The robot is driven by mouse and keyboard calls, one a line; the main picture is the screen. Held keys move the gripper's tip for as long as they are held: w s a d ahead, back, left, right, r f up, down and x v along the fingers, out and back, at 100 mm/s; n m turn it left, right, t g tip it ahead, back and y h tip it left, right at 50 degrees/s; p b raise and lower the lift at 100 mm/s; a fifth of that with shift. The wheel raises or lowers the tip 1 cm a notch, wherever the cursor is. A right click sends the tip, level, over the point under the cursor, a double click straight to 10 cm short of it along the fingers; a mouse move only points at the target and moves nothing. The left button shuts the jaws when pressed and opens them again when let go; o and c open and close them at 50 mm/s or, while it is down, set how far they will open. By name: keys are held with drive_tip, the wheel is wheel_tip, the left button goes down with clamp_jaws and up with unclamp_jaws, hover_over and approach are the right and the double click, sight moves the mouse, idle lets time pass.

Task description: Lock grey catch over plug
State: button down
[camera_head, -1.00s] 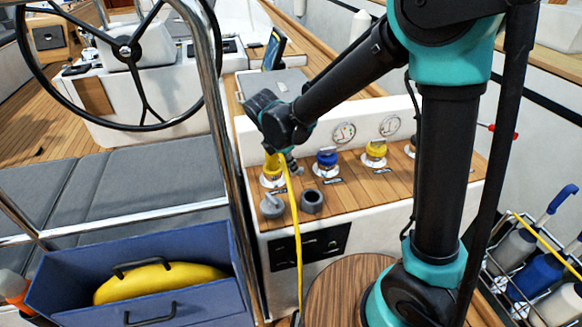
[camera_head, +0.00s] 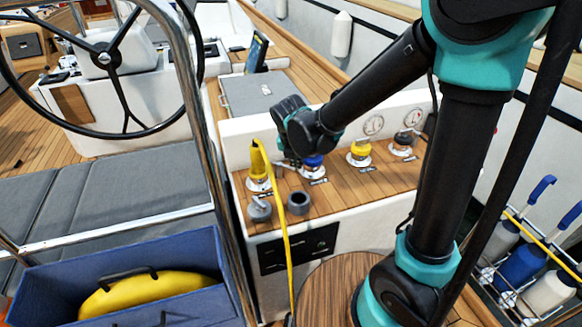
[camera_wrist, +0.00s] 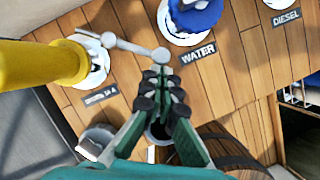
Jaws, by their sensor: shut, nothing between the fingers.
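The yellow plug (camera_head: 258,162) stands upright in the left socket of the wooden console, its yellow cable hanging down the front. In the wrist view the plug (camera_wrist: 35,63) fills the left side. The grey catch (camera_wrist: 130,47) sticks out from the socket beside the plug, its bar ending in a round knob. It lies to the side, not over the plug. My gripper (camera_wrist: 163,76) is shut and empty, its fingertips close to the knob end; I cannot tell whether they touch. In the head view my gripper is right of the plug, its fingers partly hidden.
A blue-capped WATER fitting (camera_wrist: 195,15) is close to my fingertips. A yellow-capped fitting (camera_head: 359,150) stands farther right. A grey cap (camera_head: 259,209) and a dark ring (camera_head: 299,203) are at the console's front edge. A steel rail (camera_head: 200,140) rises at the left.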

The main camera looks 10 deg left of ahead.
drive_tip(key=w, duration=0.1)
drive_tip(key=w+d, duration=0.1)
drive_tip(key=w, duration=0.1)
drive_tip(key=shift+d, duration=0.2)
drive_tip(key=shift+a, duration=0.2)
drive_tip(key=shift+a, duration=0.65)
drive_tip(key=shift+s, duration=0.1)
